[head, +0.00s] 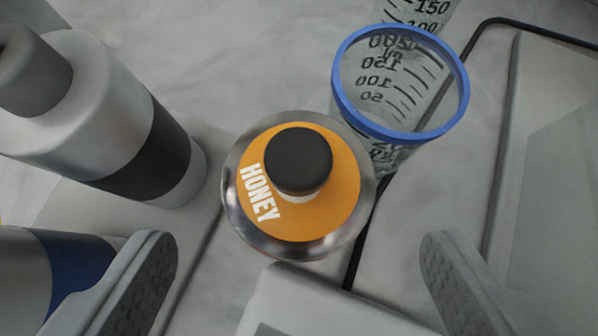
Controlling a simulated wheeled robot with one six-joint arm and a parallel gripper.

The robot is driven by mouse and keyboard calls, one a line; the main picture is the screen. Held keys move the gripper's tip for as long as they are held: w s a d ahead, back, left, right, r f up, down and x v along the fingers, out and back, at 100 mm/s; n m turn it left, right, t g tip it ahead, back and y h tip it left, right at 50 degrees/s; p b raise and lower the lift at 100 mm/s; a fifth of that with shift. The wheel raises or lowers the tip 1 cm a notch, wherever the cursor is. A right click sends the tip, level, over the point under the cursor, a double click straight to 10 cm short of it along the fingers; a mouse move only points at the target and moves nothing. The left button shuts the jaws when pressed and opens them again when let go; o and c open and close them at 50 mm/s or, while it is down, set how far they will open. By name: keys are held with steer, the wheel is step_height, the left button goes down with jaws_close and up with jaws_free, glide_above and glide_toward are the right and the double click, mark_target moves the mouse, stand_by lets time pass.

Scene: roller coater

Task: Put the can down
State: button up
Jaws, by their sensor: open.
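The can (345,190) shows from above in the head view, near the middle. It has a silver rim, an orange top marked HONEY and a black knob. My gripper (298,262) is open, with one grey finger at lower left and one at lower right. The can lies ahead of the fingertips, between their lines, with a clear gap on both sides. Neither finger touches it in this view. What lies under the can is hidden.
A clear measuring cup (343,112) with a blue rim stands close behind the can at right. A grey-and-black bottle (120,120) stands at left. A blue-and-silver container (70,275) is at lower left, by the left finger. A black cable (497,150) runs at right.

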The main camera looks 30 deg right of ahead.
mark_target(297, 226)
steer(key=shift+x, duration=2.55)
steer(key=c, duration=1.3)
